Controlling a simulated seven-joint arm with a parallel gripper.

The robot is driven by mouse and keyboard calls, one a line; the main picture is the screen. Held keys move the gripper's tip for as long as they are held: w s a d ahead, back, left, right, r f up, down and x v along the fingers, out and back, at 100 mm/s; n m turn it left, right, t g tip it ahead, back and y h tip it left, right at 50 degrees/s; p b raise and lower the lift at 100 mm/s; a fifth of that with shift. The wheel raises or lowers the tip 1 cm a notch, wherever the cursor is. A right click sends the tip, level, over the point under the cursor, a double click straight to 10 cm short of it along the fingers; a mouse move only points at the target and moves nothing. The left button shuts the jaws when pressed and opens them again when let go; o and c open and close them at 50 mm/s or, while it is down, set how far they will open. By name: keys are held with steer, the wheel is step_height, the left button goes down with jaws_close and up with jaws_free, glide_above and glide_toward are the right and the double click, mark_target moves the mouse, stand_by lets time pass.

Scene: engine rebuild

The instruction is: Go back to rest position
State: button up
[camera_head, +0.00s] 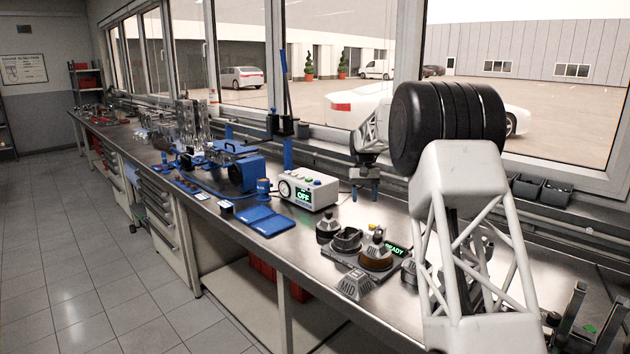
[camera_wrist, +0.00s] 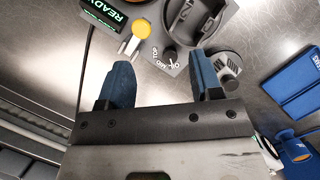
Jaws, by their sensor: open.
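My gripper (camera_head: 366,190) hangs above the back of the metal workbench (camera_head: 335,222), right of the white control box, with its blue fingers pointing down. In the wrist view its two blue fingers (camera_wrist: 163,75) stand wide apart, with nothing held between them. Beyond the fingertips lie a grey unit with a dark rotary knob (camera_wrist: 170,55) and a yellow-tipped lever (camera_wrist: 140,30). A green "READY" display (camera_wrist: 118,12) is beside them, and it also shows in the head view (camera_head: 396,250). My upper arm hides part of the bench at right.
The white control box (camera_head: 308,190) shows "OFF". Several grey engine parts (camera_head: 355,285) stand at the front edge. Windows (camera_head: 300,60) and small dark bins (camera_head: 540,188) line the back.

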steer(key=s+r+t, duration=0.1)
steer(key=s+r, duration=0.3)
steer(key=s, duration=0.7)
steer(key=s+d+r+t, duration=0.1)
steer(key=s+r, duration=0.4)
steer(key=s, duration=0.7)
steer(key=s+r+t, duration=0.1)
steer(key=s+r, duration=0.3)
steer(key=s, duration=0.7)
steer(key=s+f+t, duration=0.1)
steer(key=s+f, duration=0.2)
steer(key=s, duration=0.8)
steer(key=s+f+t, duration=0.1)
steer(key=s+f, duration=0.2)
steer(key=s, duration=0.9)
steer(key=s+f+t, duration=0.1)
steer(key=s+f, duration=0.3)
steer(key=s, duration=0.7)
steer(key=shift+s+d, duration=0.25)
steer(key=shift+d, duration=0.05)
